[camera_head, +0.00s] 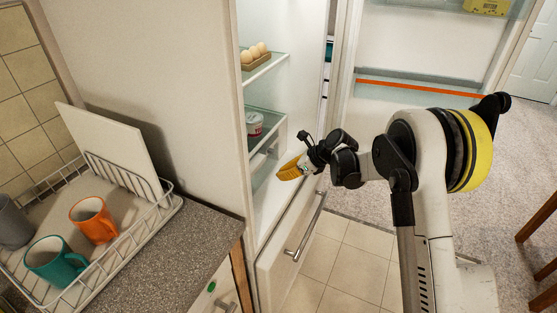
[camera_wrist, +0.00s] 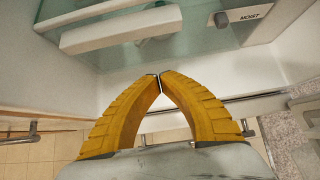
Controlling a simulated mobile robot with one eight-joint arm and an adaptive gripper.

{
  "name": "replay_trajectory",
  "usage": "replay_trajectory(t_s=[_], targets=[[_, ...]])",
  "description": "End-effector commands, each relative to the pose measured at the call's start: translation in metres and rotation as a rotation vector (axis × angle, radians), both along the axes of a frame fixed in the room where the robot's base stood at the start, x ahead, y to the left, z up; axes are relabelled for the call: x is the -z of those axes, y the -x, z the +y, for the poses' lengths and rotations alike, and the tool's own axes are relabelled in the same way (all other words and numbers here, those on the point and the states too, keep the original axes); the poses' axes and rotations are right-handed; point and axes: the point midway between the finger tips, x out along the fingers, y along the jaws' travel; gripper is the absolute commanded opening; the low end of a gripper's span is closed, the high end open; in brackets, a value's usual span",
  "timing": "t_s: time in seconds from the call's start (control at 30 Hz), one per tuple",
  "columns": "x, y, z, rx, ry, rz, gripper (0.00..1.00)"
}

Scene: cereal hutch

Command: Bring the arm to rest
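My gripper (camera_head: 284,172) has yellow fingers and reaches into the front of an open fridge (camera_head: 286,95) in the head view. In the wrist view my gripper (camera_wrist: 160,78) is shut, its fingertips meeting with nothing between them. A clear shelf (camera_wrist: 205,35) and a white bar-like part lie ahead of the fingertips. My arm comes in from the right.
The fridge holds eggs (camera_head: 255,50) and a white tub (camera_head: 254,122). Its open door (camera_head: 418,45) stands behind my arm. A panel with a handle (camera_head: 305,228) is below. Left is a dish rack (camera_head: 143,236) with an orange mug (camera_head: 93,219) and teal mug (camera_head: 55,262).

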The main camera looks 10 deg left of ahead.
Motion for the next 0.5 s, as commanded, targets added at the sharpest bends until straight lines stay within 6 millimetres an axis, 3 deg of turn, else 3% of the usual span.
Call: replay_trajectory(t_s=[0.13,0.23,0.37,0.5], targets=[[-0.004,0.001,-0.003,-0.004,0.004,-0.005,0.0],[-0.019,0.006,-0.01,-0.03,0.034,-0.048,0.0],[-0.062,0.023,-0.034,-0.121,0.136,-0.174,0.0],[-0.116,0.059,-0.07,-0.273,0.299,-0.351,0.0]])
